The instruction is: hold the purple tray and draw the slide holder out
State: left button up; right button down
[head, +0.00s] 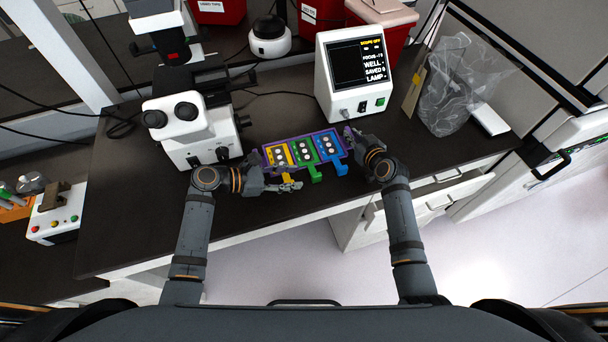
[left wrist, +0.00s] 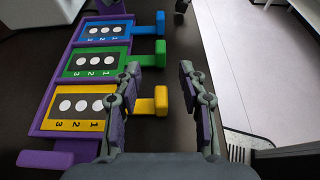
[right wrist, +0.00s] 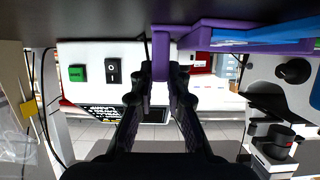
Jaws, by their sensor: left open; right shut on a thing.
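The purple tray (head: 350,149) lies on the dark bench with yellow (head: 277,155), green (head: 304,151) and blue (head: 328,145) slide holders side by side. Each has white round spots and a T-shaped handle toward the front edge. My left gripper (left wrist: 160,70) is open, with the yellow holder's handle (left wrist: 161,101) between its fingers; I see a gap on the right side. The green handle (left wrist: 161,54) is just beyond the fingertips. My right gripper (right wrist: 161,72) is shut on the purple tray's end handle (right wrist: 160,42). In the head view it is at the tray's right end.
A white microscope (head: 190,125) stands left of the tray, close to my left gripper. A white control box with a screen (head: 357,66) stands behind the tray. A clear plastic bag (head: 447,95) is at the right. The bench's front edge is close; the floor beyond is clear.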

aim_at(312, 176)
pick_arm(q)
jog(key=x, duration=0.7)
jog(key=shift+d+f, duration=0.1)
jog(key=shift+d, duration=0.05)
jog(key=shift+c, duration=0.4)
grip_shut()
